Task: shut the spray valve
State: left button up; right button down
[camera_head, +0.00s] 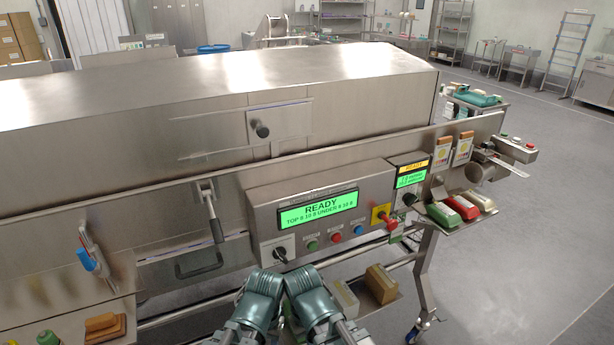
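I cannot tell for sure which part is the spray valve. A lever with a dark grip (214,225) hangs down on the front of the steel tunnel, left of the control panel, and is the most valve-like part in view. A dark rotary knob (281,254) sits at the panel's lower left. A red handle on a yellow plate (382,215) sits at its right end. Two teal links of my arms stand close together at the bottom centre, below the panel and apart from these controls. No gripper fingers show.
The control panel (262,219) has a green display reading READY. A side shelf (462,224) at right holds green, red and pale blocks. A low shelf at bottom left holds a brown block (104,325). Rails run under the tunnel. Open floor (530,270) lies right.

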aim_at(90, 264)
jog(key=u, duration=1.35)
